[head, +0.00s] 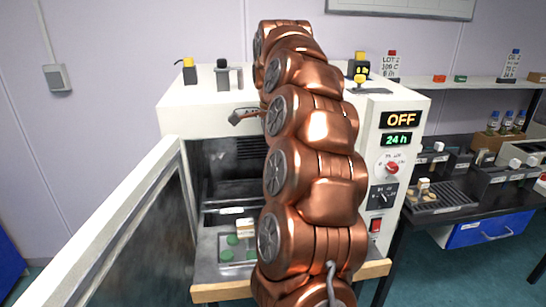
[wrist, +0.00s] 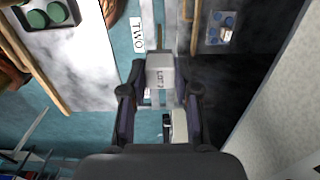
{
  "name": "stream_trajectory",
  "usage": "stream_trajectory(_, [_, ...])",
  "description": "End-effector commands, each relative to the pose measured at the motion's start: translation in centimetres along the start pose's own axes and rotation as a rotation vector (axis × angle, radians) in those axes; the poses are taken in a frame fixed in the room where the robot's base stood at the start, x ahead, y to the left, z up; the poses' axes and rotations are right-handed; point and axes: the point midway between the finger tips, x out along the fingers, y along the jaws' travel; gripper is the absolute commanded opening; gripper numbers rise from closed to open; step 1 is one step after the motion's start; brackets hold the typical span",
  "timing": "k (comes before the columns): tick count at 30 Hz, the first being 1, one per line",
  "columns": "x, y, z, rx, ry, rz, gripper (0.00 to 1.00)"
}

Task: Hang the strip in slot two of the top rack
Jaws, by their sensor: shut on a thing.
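In the wrist view my gripper (wrist: 160,100) is shut on a pale grey strip (wrist: 160,68) with dark lettering that looks like "LOT 2". The strip sits between the two dark fingers. A white label reading "TWO" (wrist: 137,34) lies up and left of the strip, apart from it in the picture. In the head view my copper arm covers the middle of the oven (head: 210,115), and my gripper is hidden behind it. Dark slats (head: 232,155) show inside the oven; I cannot make out the top rack's slots.
The oven door (head: 135,235) stands open at the left. A tray with green discs (head: 228,255) is low in front of the oven; green discs also show in the wrist view (wrist: 45,14). The oven display reads "OFF" (head: 401,120). A side bench with a blue drawer (head: 490,231) stands right.

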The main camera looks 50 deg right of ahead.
Motion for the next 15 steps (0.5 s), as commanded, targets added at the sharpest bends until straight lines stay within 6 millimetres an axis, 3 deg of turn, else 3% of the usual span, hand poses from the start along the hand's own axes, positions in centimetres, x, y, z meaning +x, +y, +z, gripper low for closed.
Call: stream_trajectory(15, [2.3, 0.0, 0.0, 0.0, 0.0, 0.0, 0.0])
